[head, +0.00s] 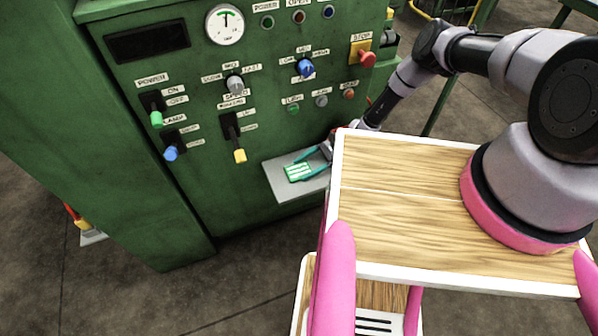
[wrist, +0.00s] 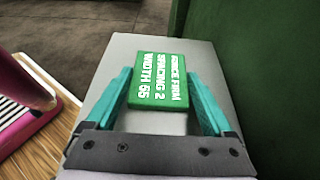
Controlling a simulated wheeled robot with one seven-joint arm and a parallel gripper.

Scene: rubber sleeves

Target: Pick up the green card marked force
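The green card (wrist: 158,80) lies face up on a grey shelf (wrist: 110,65). Its white print reads force firm, spacing 2, width 55. In the head view the card (head: 298,172) is on the shelf (head: 281,187) at the front of the green machine. My gripper (wrist: 159,72) has teal fingers, one on each side of the card. The fingers are apart, with the card between them and only narrow gaps at its sides; contact at the fingertips is hard to tell. In the head view my gripper (head: 300,170) reaches the card from the right.
The green machine (head: 220,165) stands behind the shelf, with levers, knobs and a red stop button (head: 367,59) above. My wooden-topped body fills the right of the head view. Bare floor (head: 230,270) lies in front of the machine.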

